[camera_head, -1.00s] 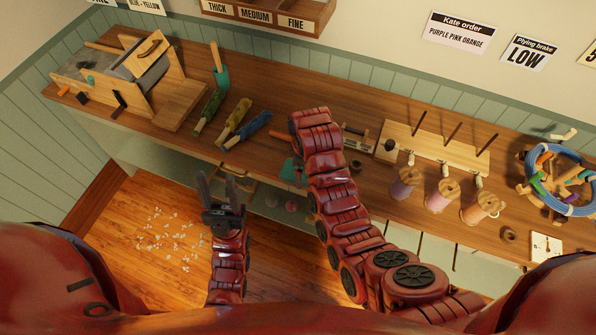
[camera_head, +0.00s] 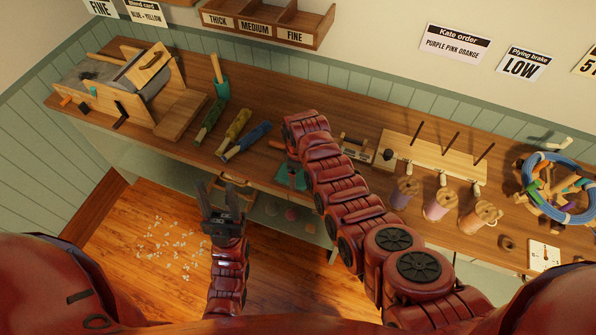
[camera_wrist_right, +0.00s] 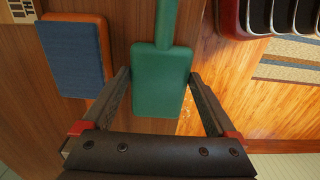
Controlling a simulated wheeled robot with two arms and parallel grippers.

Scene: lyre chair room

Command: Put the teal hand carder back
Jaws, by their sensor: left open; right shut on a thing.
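The teal hand carder (camera_wrist_right: 160,85) fills the space between the fingers of my right gripper (camera_wrist_right: 160,95) in the right wrist view, its handle running up out of frame. The gripper is shut on its paddle. In the head view the carder (camera_head: 291,178) shows at the bench's front edge, partly behind my right arm, which hides that gripper. My left gripper (camera_head: 223,190) is open and empty, in front of the bench over the floor.
On the bench (camera_head: 330,118) stand a drum carder (camera_head: 140,85), a teal piece with a wooden handle (camera_head: 221,85), green, yellow and blue rolls (camera_head: 236,127), a pegged rack (camera_head: 430,153) and thread spools (camera_head: 438,203). A blue pad (camera_wrist_right: 75,57) lies left of the carder.

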